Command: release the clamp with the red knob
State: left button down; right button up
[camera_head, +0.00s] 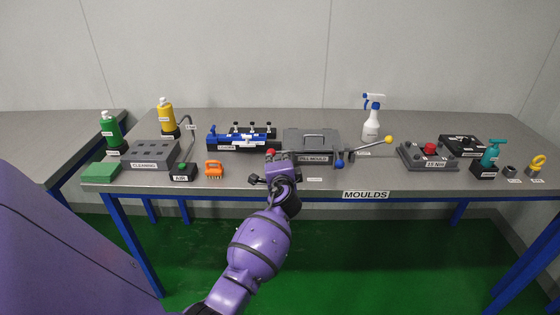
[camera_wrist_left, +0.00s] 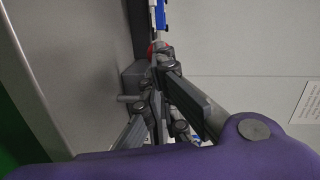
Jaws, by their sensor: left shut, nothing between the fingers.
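The red knob (camera_head: 270,152) of the clamp shows at the left front corner of a grey mould box (camera_head: 311,142). My left gripper (camera_head: 278,156) is shut and empty, right beside the red knob at the front of the mould. In the left wrist view the red knob (camera_wrist_left: 154,48) shows just beyond my left fingertips (camera_wrist_left: 160,60), partly hidden by them. I cannot tell whether they touch it. The clamp's arm is mostly hidden by my gripper. My right gripper is in neither view.
A blue knob (camera_head: 340,163) and a yellow knob (camera_head: 388,139) stand at the mould's right. A spray bottle (camera_head: 372,119) stands at the back. The table's front edge is close.

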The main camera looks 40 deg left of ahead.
pick_arm(q)
jog(key=shift+a, duration=0.2)
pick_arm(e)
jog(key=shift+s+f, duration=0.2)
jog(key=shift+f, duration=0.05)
pick_arm(q)
jog(key=shift+s, duration=0.1)
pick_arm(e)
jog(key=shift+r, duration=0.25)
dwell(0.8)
